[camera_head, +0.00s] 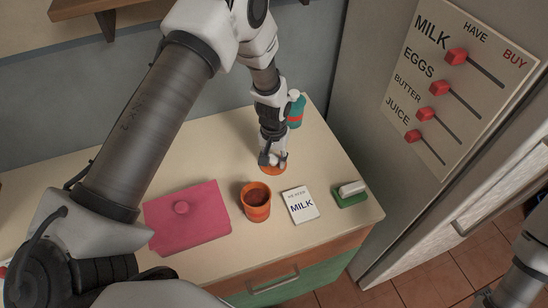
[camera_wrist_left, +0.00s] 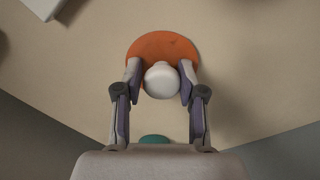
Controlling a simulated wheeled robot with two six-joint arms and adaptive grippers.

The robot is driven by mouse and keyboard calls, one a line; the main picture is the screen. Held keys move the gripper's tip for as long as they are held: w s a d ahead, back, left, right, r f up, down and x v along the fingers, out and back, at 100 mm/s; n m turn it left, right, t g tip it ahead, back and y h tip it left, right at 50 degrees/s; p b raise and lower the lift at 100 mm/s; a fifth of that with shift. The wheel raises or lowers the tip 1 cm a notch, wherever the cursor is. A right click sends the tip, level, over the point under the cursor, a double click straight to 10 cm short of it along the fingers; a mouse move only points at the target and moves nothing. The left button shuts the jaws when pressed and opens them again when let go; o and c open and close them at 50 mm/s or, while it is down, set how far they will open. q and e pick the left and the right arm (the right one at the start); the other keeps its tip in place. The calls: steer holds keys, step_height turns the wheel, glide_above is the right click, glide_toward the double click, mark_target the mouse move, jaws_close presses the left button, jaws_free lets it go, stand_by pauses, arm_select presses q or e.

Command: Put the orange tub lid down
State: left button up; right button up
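The orange tub lid (camera_head: 266,171) is a flat orange disc with a white knob. It appears at counter level behind the open orange tub (camera_head: 257,212); any small gap under it cannot be made out. My left gripper (camera_head: 273,159) points down over the lid. In the left wrist view, its fingers (camera_wrist_left: 161,80) close on both sides of the knob, with the orange disc (camera_wrist_left: 165,45) beyond them. My right arm shows at the lower right edge; its gripper (camera_head: 484,298) is only partly in view, away from the counter.
A pink board with a knob (camera_head: 190,222) lies left of the tub. A MILK card (camera_head: 300,205) and a green holder with a white block (camera_head: 351,199) are to the right. A teal bottle (camera_head: 296,115) stands behind the gripper. Bare counter lies around the lid.

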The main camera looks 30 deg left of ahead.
mark_target(274, 158)
arm_select(q)
steer(key=shift+o, duration=0.4)
steer(key=shift+r, duration=0.15)
step_height(274, 158, up, 12)
steer(key=b, duration=0.2)
steer(key=shift+b, duration=0.3)
steer(key=shift+r, duration=0.1)
